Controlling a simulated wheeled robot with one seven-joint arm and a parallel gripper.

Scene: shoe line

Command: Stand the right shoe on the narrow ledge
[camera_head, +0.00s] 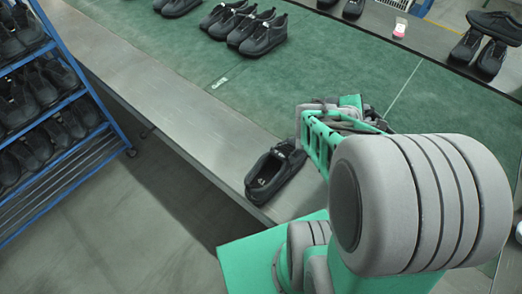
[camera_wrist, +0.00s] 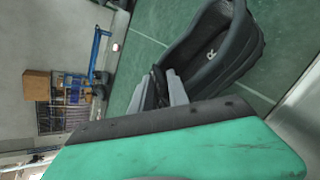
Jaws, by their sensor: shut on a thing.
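In the wrist view the shoe (camera_wrist: 236,62) fills the upper right. My gripper (camera_wrist: 161,92) is shut on a dark upper part of it, towards the front.
Several black shoes (camera_head: 262,36) stand at the back of the green mat (camera_head: 200,65). More shoes (camera_head: 490,58) and a small white-and-pink item (camera_head: 400,28) lie on the dark strip at right. A blue rack (camera_head: 80,82) with shoes stands at left. The ledge left of the shoe is clear.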

